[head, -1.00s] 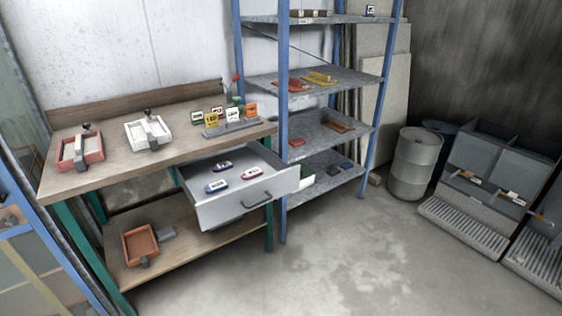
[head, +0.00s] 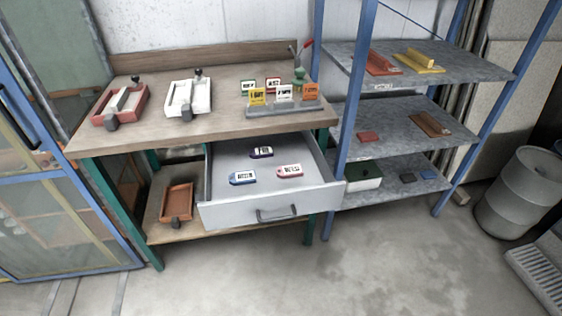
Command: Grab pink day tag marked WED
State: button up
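A pink-edged tag (head: 289,171) with a white label lies in the open drawer (head: 225,205), on the right side; its lettering is too small to read surely. A blue tag (head: 242,178) lies to its left and a dark purple tag (head: 261,152) lies behind them, both with white labels. The drawer is pulled out under the workbench top (head: 150,135). My gripper is not in view.
On the bench stand a red tray (head: 119,105), a white tray (head: 187,97) and a grey holder (head: 285,109) with upright cards. A blue-posted shelf rack (head: 420,125) stands right, close beside the drawer. The floor (head: 300,275) in front is clear.

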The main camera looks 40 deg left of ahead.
aim_at(283, 172)
jog(key=u, duration=0.5)
jog(key=i, duration=0.7)
jog(key=u, duration=1.3)
jog(key=i, duration=0.55)
jog(key=u, duration=0.5)
